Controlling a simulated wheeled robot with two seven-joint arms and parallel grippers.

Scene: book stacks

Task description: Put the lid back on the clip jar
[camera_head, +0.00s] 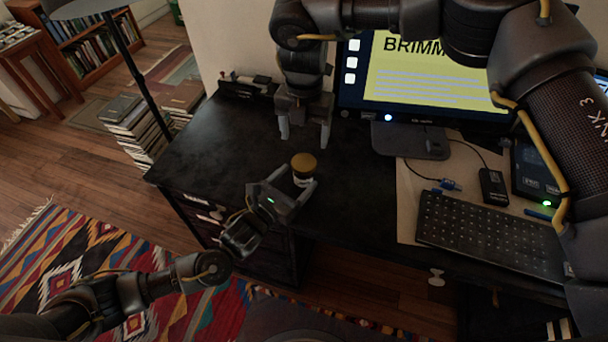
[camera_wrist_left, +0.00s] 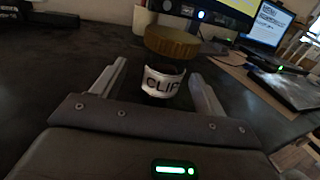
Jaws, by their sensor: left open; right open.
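The clip jar (camera_head: 301,181) stands upright on the dark desk; in the left wrist view its white label (camera_wrist_left: 163,84) reads "CLIP". The round yellow-brown lid (camera_head: 303,161) appears over the jar's top. In the left wrist view the lid (camera_wrist_left: 172,42) looks shifted right, with a dark band between it and the label; I cannot tell if it is fully seated. My left gripper (camera_head: 299,174) is open, low at the desk, with its fingers on either side of the jar. My right gripper (camera_head: 305,141) is open and empty, pointing down behind the jar.
A monitor (camera_head: 428,75) on its stand (camera_head: 411,141) is at the back right. A keyboard (camera_head: 490,235) and a small black box (camera_head: 493,187) with a cable lie to the right. The desk left of the jar is clear. Book stacks (camera_head: 136,130) stand on the floor.

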